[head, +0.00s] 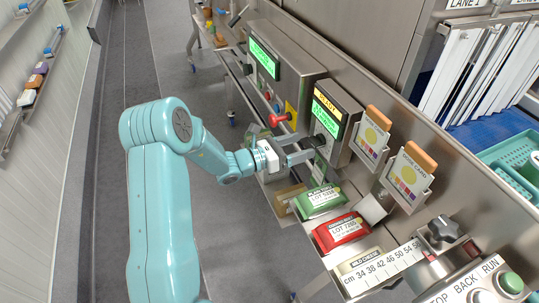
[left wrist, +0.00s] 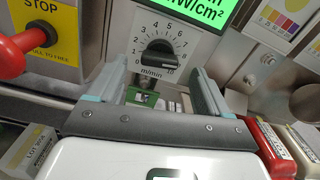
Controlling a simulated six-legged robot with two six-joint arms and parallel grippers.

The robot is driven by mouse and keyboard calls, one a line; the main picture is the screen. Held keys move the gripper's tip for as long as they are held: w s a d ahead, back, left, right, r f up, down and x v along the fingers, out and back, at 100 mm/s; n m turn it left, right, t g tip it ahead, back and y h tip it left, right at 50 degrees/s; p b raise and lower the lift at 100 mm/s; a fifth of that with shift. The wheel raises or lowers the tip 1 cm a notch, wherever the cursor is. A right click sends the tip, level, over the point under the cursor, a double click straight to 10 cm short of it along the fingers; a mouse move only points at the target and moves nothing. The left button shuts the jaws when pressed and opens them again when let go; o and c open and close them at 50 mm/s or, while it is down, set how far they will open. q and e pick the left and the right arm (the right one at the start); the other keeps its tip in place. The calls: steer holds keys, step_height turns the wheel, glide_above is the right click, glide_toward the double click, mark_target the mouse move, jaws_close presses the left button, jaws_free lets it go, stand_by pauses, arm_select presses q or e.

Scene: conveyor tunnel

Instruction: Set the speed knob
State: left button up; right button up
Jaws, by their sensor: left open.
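The speed knob (left wrist: 158,56) is black, on a panel dial numbered up to 10 and labelled m/min. In the left wrist view a pale line on the knob lies toward the lower right, near the 10. My left gripper (head: 304,152) is open and empty in front of the panel. In the left wrist view its two fingers (left wrist: 158,88) stand left and right, with the knob beyond and between them, apparently apart from it. In the head view the gripper partly hides the knob. My right gripper is in neither view.
A red stop button (left wrist: 10,58) on a yellow plate is left of the dial. A green display (left wrist: 190,12) sits above it. Green (head: 320,200) and red (head: 341,231) packs lie below the panel. Card holders (head: 371,138) stick out to its right.

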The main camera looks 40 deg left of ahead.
arm_select(q)
steer(key=b+v, duration=0.1)
steer(key=v, duration=1.1)
steer(key=shift+s+b, duration=0.2)
steer(key=shift+b, duration=0.15)
steer(key=shift+a, duration=0.1)
